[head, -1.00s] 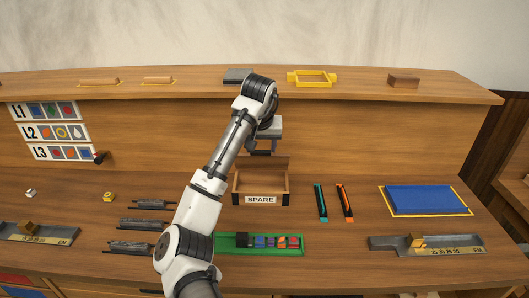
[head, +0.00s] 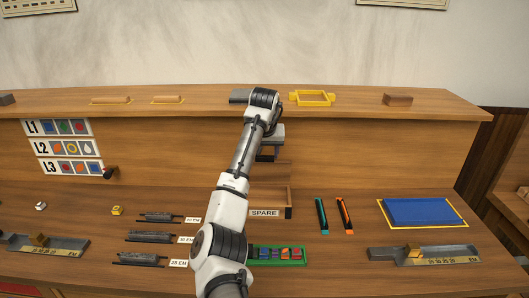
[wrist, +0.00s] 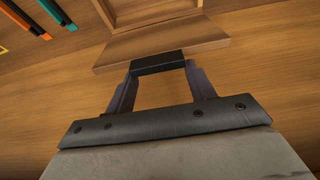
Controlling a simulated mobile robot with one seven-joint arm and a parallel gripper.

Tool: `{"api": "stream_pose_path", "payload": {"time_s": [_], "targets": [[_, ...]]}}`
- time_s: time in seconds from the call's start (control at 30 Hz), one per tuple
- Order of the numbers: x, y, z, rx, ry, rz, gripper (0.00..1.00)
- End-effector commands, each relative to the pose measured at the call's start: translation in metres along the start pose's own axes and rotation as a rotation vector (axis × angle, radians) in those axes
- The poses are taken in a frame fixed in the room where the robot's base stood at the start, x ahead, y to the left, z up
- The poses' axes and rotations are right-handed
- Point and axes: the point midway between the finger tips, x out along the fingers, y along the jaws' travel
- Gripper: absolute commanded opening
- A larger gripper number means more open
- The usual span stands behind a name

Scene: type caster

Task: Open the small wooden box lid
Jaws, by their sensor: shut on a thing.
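The small wooden box marked SPARE (head: 289,200) stands on the bench top, partly hidden behind my arm in the head view. Its lid (head: 278,172) is tilted up at the back of the box. In the wrist view the lid (wrist: 160,42) is a plain wooden panel, and the open box (wrist: 150,9) shows beyond it. My gripper (head: 268,156) is behind and above the box. In the wrist view my gripper (wrist: 158,72) is shut on a black handle (wrist: 158,62) at the lid's edge.
A teal pen (head: 321,215) and an orange pen (head: 344,215) lie right of the box. A green tray (head: 304,256) of coloured pieces is in front. A blue pad (head: 424,212) lies farther right. The raised back ledge (head: 360,104) runs behind my gripper.

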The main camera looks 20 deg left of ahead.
Motion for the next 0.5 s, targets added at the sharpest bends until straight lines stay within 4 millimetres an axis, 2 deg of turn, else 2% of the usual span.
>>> {"api": "stream_pose_path", "payload": {"time_s": [0.1,0.13,0.2,0.3,0.5], "targets": [[0.0028,-0.0006,0.0005,-0.002,0.000,-0.001,0.13],[0.0029,-0.0006,0.0005,-0.002,0.000,-0.001,0.57],[0.0028,-0.0005,0.0007,-0.002,-0.001,0.000,0.66],[0.0021,-0.0004,0.0006,-0.002,-0.001,0.000,0.76],[0.0011,-0.0002,0.0005,-0.001,-0.001,0.000,0.76]]}}
